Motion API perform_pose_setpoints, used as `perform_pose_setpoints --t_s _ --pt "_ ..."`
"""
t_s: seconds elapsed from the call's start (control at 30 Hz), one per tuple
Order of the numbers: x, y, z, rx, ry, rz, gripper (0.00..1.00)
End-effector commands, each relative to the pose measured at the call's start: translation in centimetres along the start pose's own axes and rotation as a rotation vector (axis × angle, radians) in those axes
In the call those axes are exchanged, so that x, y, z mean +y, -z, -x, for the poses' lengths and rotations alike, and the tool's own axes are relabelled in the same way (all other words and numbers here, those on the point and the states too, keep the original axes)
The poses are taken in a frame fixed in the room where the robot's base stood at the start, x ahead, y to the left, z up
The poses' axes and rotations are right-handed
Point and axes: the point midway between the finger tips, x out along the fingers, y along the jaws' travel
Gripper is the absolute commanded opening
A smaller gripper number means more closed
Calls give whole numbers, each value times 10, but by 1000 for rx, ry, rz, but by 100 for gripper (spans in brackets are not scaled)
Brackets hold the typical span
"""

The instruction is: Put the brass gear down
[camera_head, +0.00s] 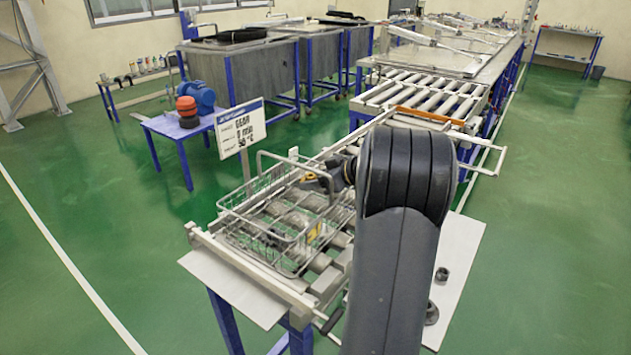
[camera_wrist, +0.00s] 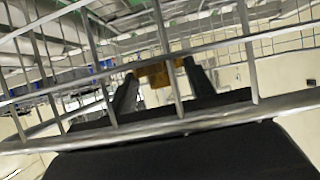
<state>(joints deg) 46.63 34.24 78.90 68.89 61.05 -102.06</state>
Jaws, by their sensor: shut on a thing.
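My gripper (camera_head: 325,177) reaches into the upper part of a wire basket (camera_head: 226,212). In the wrist view, its two dark fingers (camera_wrist: 160,77) are shut on the brass gear (camera_wrist: 157,70), which looks like a brownish-gold block between the fingertips. The basket wires (camera_wrist: 255,45) cross in front of the wrist camera and partly hide gear and fingers. In the head view the gear is small and hard to make out. Whether it touches the basket cannot be told.
The basket sits on a roller conveyor end (camera_head: 345,260). A white side shelf (camera_head: 455,265) at right holds two small dark parts. Grey tanks (camera_head: 245,75) stand behind, with a roller line (camera_head: 425,92) at the back.

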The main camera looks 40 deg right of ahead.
Motion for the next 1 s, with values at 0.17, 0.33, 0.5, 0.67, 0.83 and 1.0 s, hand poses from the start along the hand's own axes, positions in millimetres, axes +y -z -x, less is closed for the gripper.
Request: perform_pose_setpoints --t_s 0.17,0.33,0.5,0.67,0.83,1.0 --pt "0 -7 -4 2 -1 1 19" --pt "0 -7 -4 2 -1 2 19" --pt "0 -10 -6 2 -2 2 19" --pt "0 -12 -7 2 -2 2 19" --pt "0 -15 -8 1 -1 1 19" --pt "0 -18 -10 -1 0 0 19"
